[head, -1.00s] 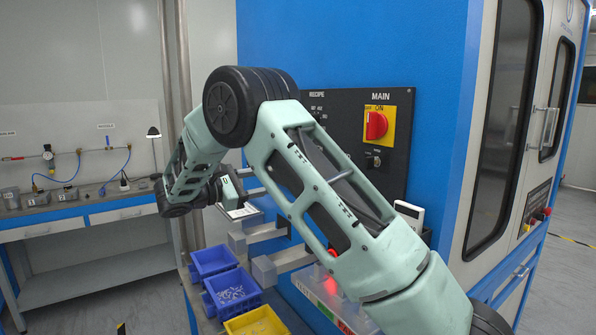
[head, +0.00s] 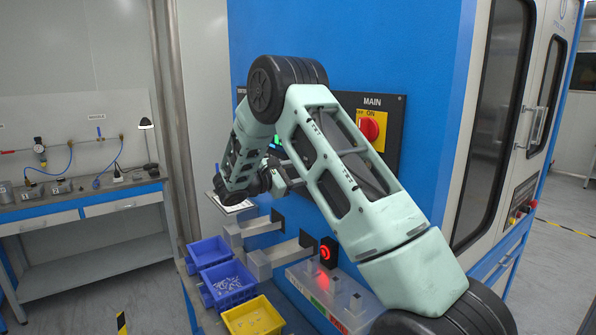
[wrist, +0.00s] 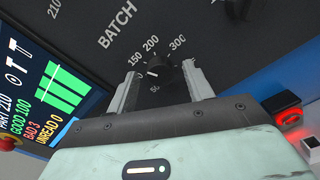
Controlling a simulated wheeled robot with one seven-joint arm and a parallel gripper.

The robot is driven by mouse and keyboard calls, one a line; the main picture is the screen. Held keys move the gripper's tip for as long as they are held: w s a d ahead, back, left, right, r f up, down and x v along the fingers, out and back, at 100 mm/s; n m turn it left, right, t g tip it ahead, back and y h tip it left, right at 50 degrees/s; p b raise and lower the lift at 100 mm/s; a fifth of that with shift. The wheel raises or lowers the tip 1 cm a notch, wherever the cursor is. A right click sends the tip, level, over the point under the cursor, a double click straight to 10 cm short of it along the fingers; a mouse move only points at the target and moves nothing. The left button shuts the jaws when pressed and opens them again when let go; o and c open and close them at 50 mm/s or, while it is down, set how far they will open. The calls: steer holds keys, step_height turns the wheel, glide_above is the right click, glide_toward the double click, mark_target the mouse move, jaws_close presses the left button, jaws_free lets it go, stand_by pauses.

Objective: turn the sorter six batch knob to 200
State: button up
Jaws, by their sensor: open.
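The batch knob (wrist: 159,68) is a small dark knob on the black panel (wrist: 85,25), under the printed word BATCH in the wrist view. Marks 150, 200 and 300 stand above it, and a 50 mark shows below. Its white pointer line lies toward the lower left, between the 50 and 150 marks. My gripper (wrist: 160,73) is open, with one finger on each side of the knob. I cannot tell whether either finger touches it. In the head view my gripper (head: 291,179) is near the panel, and my arm hides the knob.
A lit screen (wrist: 48,88) is left of the knob. A red main switch (head: 369,128) on a yellow plate is to the right. Below my arm are blue bins (head: 229,284), a yellow bin (head: 253,318), grey blocks (head: 260,262) and a red-lit device (head: 327,252).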

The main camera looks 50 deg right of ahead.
steer(key=c, duration=1)
steer(key=shift+o, duration=0.2)
steer(key=shift+f+b, duration=0.15)
steer(key=shift+b, duration=0.4)
steer(key=m+b, duration=0.9)
steer(key=b, duration=0.8)
steer(key=shift+m, duration=0.3)
steer(key=shift+b, duration=0.35)
